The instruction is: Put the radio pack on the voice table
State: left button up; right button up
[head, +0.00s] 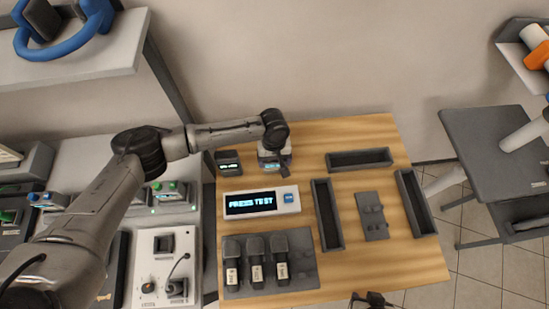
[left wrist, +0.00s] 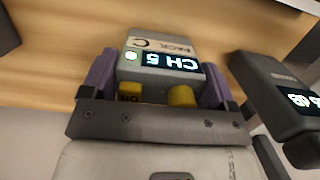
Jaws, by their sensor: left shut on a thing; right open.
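The grey radio pack (left wrist: 165,62) in the left wrist view has a "PACK C" label, a lit "CH 5" display and yellow knobs. My left gripper (left wrist: 158,95) is shut on it, with purple pads on both sides. In the head view my left gripper (head: 274,150) and the pack (head: 270,163) are at the back of the wooden table (head: 340,285). I cannot tell whether the pack touches the tabletop. No label shows which table is the voice table. My right gripper (head: 371,300) shows partly at the bottom edge, open and empty.
A dark pack with a display (head: 228,162) stands just left of the held one. A "PRESS TEST" box (head: 262,203), a tray with three dark packs (head: 302,265) and dark troughs (head: 327,215) occupy the wooden table. A dark grey table (head: 490,150) stands at right.

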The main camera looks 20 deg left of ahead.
pick_arm(q)
jog(key=o, duration=1)
jog(key=shift+r, duration=0.15)
jog(key=r, duration=0.3)
jog(key=w+r+p, duration=0.1)
jog(key=r, duration=0.3)
jog(key=r+p, duration=0.1)
jog(key=r, duration=0.2)
jog(key=shift+w+a+r, duration=0.15)
jog(key=shift+w+a, duration=0.05)
jog(key=shift+a, duration=0.1)
jog(key=shift+w+a+r, duration=0.1)
jog(key=shift+r, duration=0.65)
